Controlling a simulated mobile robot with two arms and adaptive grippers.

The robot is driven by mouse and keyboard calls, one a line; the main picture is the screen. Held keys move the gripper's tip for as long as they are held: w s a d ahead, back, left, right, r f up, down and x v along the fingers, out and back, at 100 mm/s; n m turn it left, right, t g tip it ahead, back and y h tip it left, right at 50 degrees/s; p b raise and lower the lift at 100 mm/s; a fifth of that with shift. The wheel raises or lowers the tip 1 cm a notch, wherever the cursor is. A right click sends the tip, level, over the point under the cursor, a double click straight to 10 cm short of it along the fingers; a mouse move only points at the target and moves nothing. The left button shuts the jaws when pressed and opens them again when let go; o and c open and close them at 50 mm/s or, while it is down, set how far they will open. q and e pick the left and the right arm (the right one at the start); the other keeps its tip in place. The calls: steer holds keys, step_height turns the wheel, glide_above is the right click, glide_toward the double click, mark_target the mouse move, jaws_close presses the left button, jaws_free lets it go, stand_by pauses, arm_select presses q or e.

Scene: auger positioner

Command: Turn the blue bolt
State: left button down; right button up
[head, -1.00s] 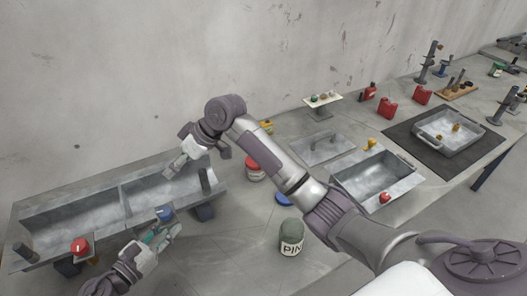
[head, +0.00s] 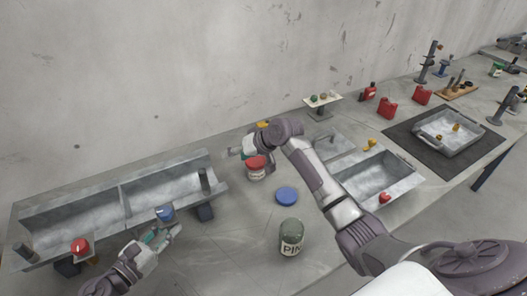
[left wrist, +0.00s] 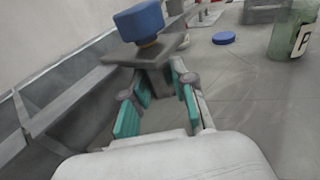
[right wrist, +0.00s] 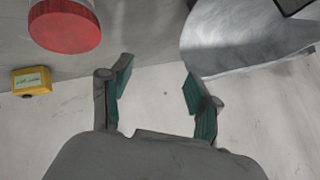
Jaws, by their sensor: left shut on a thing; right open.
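The blue bolt (head: 165,213) stands at the front edge of the long grey trough (head: 122,200). In the left wrist view the blue bolt's head (left wrist: 138,20) sits on top of a grey bracket (left wrist: 152,58). My left gripper (head: 156,238) is below and in front of the bolt; in its wrist view its teal fingers (left wrist: 158,100) are on either side of the bracket's grey post, under the blue head. My right gripper (head: 238,152) is open and empty, beyond the red-lidded can (head: 256,173); its parted fingers show in the right wrist view (right wrist: 155,88).
A red knob (head: 80,246) is at the trough's front left. A red round top (right wrist: 64,25) and yellow box (right wrist: 31,81) are near my right gripper.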

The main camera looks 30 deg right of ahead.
mark_target(172, 212)
steer(key=d+f+m+t+h, duration=0.1)
steer(key=d+m, duration=0.3)
steer(key=d, duration=0.4)
steer(key=shift+s+d+f+h, duration=0.3)
steer(key=shift+s+d+f, duration=0.05)
steer(key=shift+s, duration=0.05)
stand_by(0.4)
steer(key=w+a+r+n+t, duration=0.3)
steer(key=a+r+n+t, duration=0.3)
steer(key=r, duration=0.5)
steer(key=s+a+r+n+g+y, duration=0.1)
steer(key=s+a+n+g+y, duration=0.3)
steer(key=s+a+n+y, duration=1)
steer(key=s+a+f+m+g+h, duration=0.1)
steer(key=s+a+f+m+g, duration=0.15)
steer(key=s+f, duration=0.4)
steer(key=shift+n+g, duration=0.25)
steer(key=shift+n, duration=0.2)
steer(key=x, duration=0.4)
steer(key=f+x, duration=0.1)
steer(key=x, duration=0.3)
steer(key=w+x, duration=0.1)
steer(key=x, duration=0.3)
steer(key=shift+d+f, duration=0.2)
steer(key=shift+f, duration=0.1)
